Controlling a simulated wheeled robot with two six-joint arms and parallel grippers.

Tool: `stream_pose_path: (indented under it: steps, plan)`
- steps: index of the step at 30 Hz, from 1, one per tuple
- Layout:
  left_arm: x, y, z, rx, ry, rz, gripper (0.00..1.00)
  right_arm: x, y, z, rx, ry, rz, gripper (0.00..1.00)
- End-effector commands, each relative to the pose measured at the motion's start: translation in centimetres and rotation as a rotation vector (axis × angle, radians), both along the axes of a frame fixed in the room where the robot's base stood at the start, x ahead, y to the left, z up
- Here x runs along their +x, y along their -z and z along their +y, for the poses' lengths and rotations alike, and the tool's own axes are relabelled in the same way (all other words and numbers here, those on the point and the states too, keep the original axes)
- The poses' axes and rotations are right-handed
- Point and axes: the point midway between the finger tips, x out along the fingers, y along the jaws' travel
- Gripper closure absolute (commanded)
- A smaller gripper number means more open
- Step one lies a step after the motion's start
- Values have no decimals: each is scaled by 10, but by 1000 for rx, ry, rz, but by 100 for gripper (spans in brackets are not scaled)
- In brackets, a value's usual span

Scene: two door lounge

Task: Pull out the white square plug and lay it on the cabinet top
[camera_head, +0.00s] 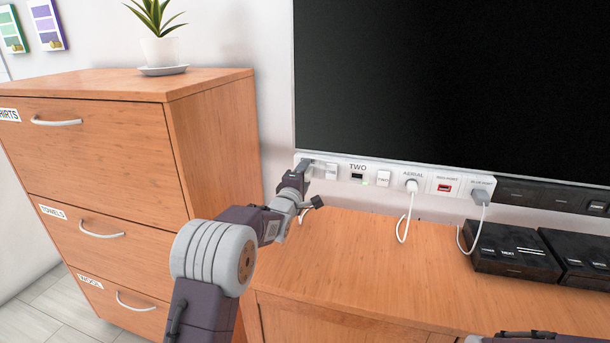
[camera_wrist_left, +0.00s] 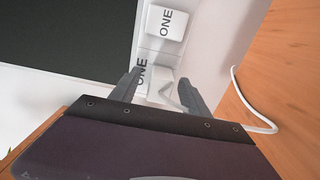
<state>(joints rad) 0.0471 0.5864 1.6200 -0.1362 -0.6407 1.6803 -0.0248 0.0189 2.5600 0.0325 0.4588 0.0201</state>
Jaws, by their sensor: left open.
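A white square plug (camera_wrist_left: 160,88) sits in the socket labelled ONE on the white socket strip (camera_wrist_left: 147,60) in the left wrist view. My left gripper (camera_wrist_left: 159,80) is open, with one finger on either side of the plug. I cannot tell whether the fingers touch it. In the head view my left gripper (camera_head: 310,170) is at the left end of the strip and hides most of the plug there. The cabinet top (camera_head: 345,258) is a bare wooden surface below the strip. My right gripper is not in view.
A white cable (camera_wrist_left: 262,125) loops beside the left gripper. The aerial plug (camera_head: 411,186) and a grey plug (camera_head: 480,197) have hanging cables. Black boxes (camera_head: 515,253) stand at right. A wooden drawer unit (camera_head: 215,150) rises at left, and a dark screen (camera_head: 450,80) hangs above.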

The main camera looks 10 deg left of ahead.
Motion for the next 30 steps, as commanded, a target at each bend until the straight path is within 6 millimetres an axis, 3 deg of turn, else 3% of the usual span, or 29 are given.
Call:
stream_pose_path:
  steps: [16, 17, 22, 30]
  plan:
    - [0, 0, 0, 0, 0, 0, 45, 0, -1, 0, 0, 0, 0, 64]
    - [0, 0, 0, 0, 0, 0, 51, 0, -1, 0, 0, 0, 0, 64]
    - [0, 0, 0, 0, 0, 0, 98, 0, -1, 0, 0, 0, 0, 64]
    - [0, 0, 0, 0, 0, 0, 100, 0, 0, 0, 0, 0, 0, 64]
